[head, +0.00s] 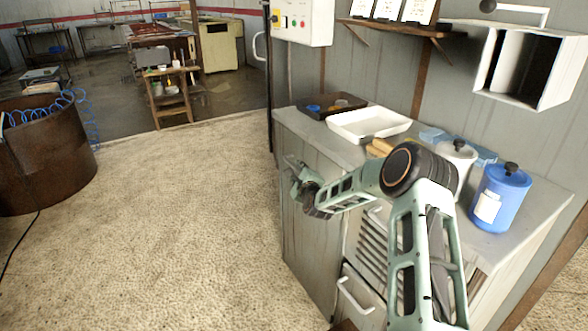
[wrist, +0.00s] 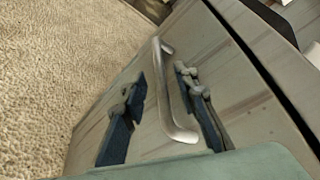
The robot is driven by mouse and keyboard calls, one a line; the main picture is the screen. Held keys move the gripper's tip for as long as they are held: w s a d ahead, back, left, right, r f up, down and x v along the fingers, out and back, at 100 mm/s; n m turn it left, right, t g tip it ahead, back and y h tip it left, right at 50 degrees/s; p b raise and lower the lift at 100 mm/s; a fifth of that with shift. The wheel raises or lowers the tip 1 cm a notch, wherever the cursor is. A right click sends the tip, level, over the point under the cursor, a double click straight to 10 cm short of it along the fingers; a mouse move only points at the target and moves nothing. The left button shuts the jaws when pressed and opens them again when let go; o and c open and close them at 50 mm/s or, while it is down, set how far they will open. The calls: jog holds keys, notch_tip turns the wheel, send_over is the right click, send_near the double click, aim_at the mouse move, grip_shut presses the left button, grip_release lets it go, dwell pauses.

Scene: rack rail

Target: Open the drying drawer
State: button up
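My gripper (head: 298,176) is at the grey planked left face (head: 311,235) of the counter cabinet in the head view. In the wrist view my gripper (wrist: 160,112) is open, with one finger on each side of a silver bar handle (wrist: 169,88). The handle is fixed to a grey planked front (wrist: 232,85). Both fingers appear apart from the bar. The front looks closed in the wrist view. In the head view the handle is hidden by my gripper. A second front, lower right, has a white handle (head: 352,296).
The counter holds a white tray (head: 368,124), a dark tray (head: 330,106), a white canister (head: 455,160) and a blue canister (head: 498,198). A slatted panel (head: 372,245) lies partly behind my arm. The pale floor (head: 180,230) left of the cabinet is clear.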

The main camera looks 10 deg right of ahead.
aim_at(295, 168)
jog(key=shift+x, duration=2.5)
grip_shut()
